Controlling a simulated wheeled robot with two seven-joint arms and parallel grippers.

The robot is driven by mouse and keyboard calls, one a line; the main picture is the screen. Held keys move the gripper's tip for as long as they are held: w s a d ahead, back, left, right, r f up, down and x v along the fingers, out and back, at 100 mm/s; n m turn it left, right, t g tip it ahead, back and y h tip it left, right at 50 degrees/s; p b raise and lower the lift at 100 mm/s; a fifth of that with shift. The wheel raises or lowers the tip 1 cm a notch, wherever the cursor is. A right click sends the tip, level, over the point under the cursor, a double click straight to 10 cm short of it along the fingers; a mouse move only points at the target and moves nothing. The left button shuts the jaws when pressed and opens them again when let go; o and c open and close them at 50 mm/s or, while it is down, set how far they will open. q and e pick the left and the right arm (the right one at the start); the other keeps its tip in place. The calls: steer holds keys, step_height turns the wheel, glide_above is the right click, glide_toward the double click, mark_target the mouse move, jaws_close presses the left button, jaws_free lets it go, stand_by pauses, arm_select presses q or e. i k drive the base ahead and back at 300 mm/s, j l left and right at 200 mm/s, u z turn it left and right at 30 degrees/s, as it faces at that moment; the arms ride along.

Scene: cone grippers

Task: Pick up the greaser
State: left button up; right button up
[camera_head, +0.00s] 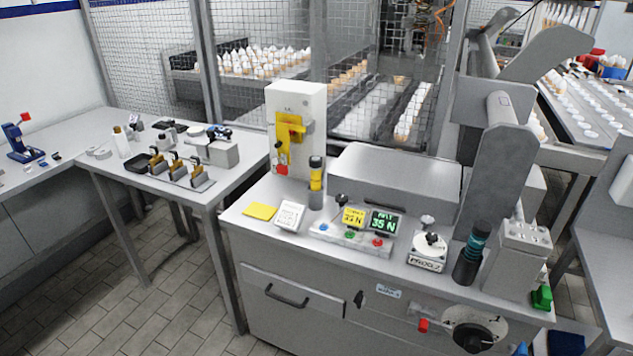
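No thing in view is plainly labelled as the greaser. Two upright cylinders stand on the metal bench and I cannot tell whether either is it. The other is a black cylinder with a teal band (471,254) at the right, left of a grey block. Both stand free of any gripper. Neither of my grippers is in view.
The metal bench (250,228) carries a control panel (352,238), a grey housing (395,180), a yellow pad (260,211) and a small knobbed device (428,250). A large grey slanted column (495,150) rises behind the black cylinder. A side table (105,183) holds small tools.

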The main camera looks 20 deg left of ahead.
mark_target(315, 162)
steer(key=i+j, duration=0.7)
steer(key=i, duration=0.2)
